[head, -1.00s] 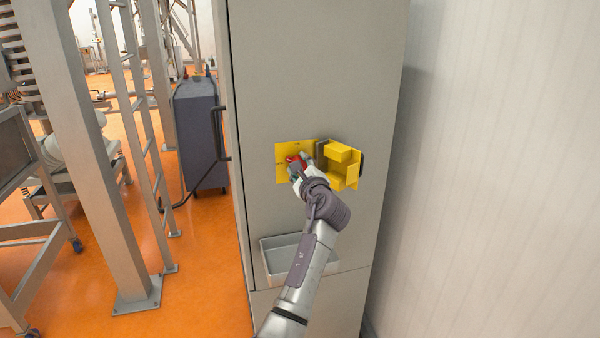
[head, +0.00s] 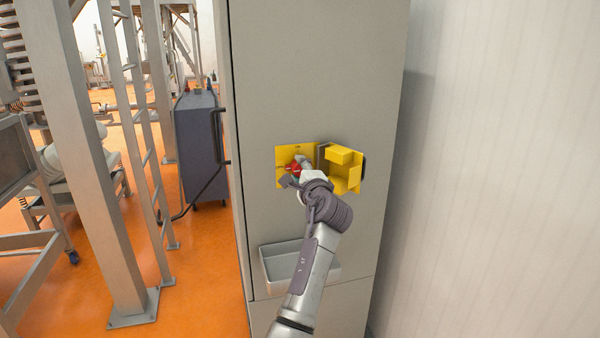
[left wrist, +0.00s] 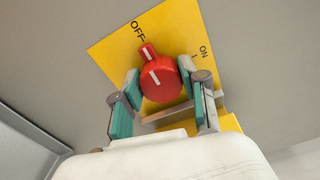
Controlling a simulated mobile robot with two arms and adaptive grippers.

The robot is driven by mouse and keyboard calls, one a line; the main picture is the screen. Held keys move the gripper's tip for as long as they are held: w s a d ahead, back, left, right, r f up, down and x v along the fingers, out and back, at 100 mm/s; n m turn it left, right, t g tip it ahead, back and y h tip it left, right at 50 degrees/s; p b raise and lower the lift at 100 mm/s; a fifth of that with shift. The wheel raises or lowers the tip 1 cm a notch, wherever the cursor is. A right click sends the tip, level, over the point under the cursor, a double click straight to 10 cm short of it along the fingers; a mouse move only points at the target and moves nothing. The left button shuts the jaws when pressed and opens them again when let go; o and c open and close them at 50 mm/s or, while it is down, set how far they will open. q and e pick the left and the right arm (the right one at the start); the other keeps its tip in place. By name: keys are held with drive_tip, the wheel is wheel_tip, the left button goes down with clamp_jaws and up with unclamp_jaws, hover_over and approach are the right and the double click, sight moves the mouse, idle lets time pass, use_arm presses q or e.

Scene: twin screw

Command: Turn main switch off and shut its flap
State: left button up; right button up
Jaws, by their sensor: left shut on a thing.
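The main switch is a red knob (head: 296,168) on a yellow plate (head: 283,153) on the grey cabinet front. In the left wrist view the knob (left wrist: 160,80) has its white-marked pointer toward the printed OFF, with ON to the right. My left gripper (head: 297,171) is shut on the knob, one finger on each side; its fingers also show in the left wrist view (left wrist: 159,72). The yellow flap (head: 344,169) stands open to the right of the plate, beside my left wrist. My right gripper is not in view.
A grey tray (head: 283,263) is fixed to the cabinet (head: 315,70) below the switch, close to my left arm. A pale wall (head: 500,180) stands at right. Metal frames (head: 85,150) and a dark cart (head: 198,145) stand at left on orange floor.

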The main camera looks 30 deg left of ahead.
use_arm(q)
drive_tip(key=shift+r, duration=0.1)
drive_tip(key=o, duration=1.1)
drive_tip(key=shift+w, duration=0.1)
drive_tip(key=shift+o, duration=0.2)
drive_tip(key=v, duration=1.2)
drive_tip(key=shift+a, duration=0.1)
